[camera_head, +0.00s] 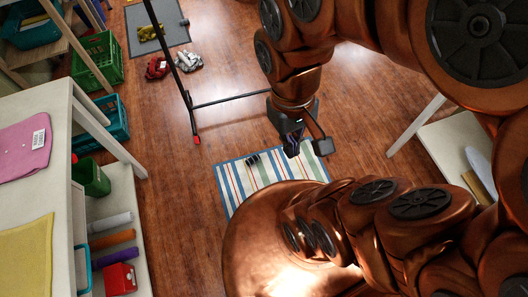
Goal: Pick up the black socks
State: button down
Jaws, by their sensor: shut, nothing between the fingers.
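A small dark item (253,159), which looks like the black socks, lies on the striped rug (235,180) on the floor. It is too small to make out clearly. My gripper (292,151) hangs over the right part of the rug, pointing down. It is shut and empty, to the right of the dark item and apart from it in the picture. How high it is above the rug I cannot tell. My arm hides part of the rug.
A black rack frame (232,100) with red feet stands behind the rug. Red (157,67) and grey (188,61) bundles lie farther back. A white table (60,130) and shelf are at left, a pale bench (455,150) at right. Wooden floor around the rug is clear.

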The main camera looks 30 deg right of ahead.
aim_at(252, 160)
jog(key=z, duration=2.6)
jog(key=k, duration=0.75)
jog(key=u, duration=3)
